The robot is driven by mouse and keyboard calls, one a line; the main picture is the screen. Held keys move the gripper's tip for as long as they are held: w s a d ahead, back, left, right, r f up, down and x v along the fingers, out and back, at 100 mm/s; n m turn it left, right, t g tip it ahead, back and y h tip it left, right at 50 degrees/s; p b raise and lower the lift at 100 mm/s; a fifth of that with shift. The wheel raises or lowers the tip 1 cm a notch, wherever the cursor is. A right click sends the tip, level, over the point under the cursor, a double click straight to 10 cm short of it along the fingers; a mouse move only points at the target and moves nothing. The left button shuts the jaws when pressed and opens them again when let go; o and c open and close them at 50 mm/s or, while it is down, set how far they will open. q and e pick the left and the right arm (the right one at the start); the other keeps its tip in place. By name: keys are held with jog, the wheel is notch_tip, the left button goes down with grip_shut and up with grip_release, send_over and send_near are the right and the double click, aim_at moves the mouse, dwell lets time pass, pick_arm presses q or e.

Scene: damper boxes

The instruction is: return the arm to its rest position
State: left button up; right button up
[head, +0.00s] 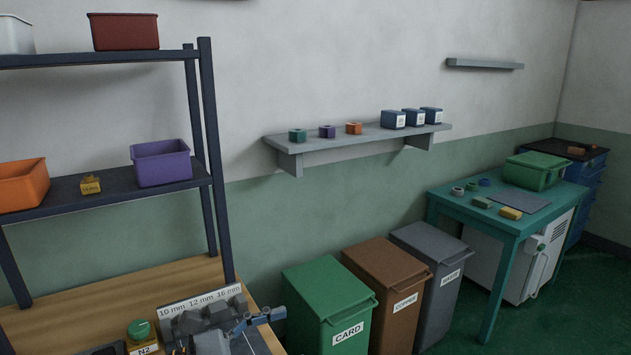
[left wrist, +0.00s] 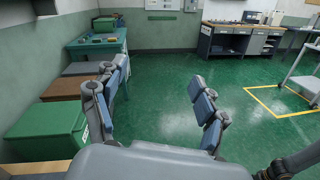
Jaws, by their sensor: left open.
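My left gripper (left wrist: 160,92) is open in the left wrist view, its two blue-padded fingers wide apart with nothing between them. In the head view my left gripper (head: 258,319) shows in part at the bottom edge, over the right end of the wooden bench (head: 130,288) and in front of the sign marked 10, 12 and 16 mm (head: 215,295). Whether it touches anything there I cannot tell. My right gripper is in neither view.
Green (head: 328,300), brown (head: 388,285) and grey bins (head: 433,265) stand right of the bench. A yellow N2 block with a green knob (head: 141,335) stands near the gripper. A dark rack post (head: 213,150) rises behind. The floor (left wrist: 160,75) ahead is clear.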

pick_arm(q)
jog(key=w+a+n+t+y, duration=0.2)
jog(key=a+n+t+y, duration=0.35)
jog(key=n, duration=0.85)
jog(key=w+a+n+t+y, duration=0.1)
jog(key=a+n+t+y, duration=0.45)
jog(key=n, duration=0.85)
jog(key=s+a+f+n+g+y, duration=0.2)
jog(key=s+a+f+n+y, duration=0.15)
jog(key=f+n, duration=0.35)
jog(key=s+a+f+n+g+y, duration=0.2)
jog(key=s+f+n+g+y, duration=0.15)
jog(key=f+n, duration=0.35)
jog(key=s+d+f+n+g+h, duration=0.1)
jog(key=s+f+n+g, duration=0.35)
jog(key=s+f, duration=0.4)
jog(key=s+d+f+n+g, duration=0.1)
jog(key=s+f+n+g, duration=0.35)
jog(key=s, duration=0.65)
notch_tip(320, 180, down, 26)
jog(key=s+f+g, duration=0.1)
jog(key=s+g, duration=0.1)
jog(key=s+a+f, duration=0.3)
jog(key=s+f, duration=1.1)
jog(key=s, duration=0.2)
jog(key=shift+a+f+m+g, duration=0.2)
jog(key=shift+f+m+g, duration=0.05)
jog(key=shift+m+g, duration=0.15)
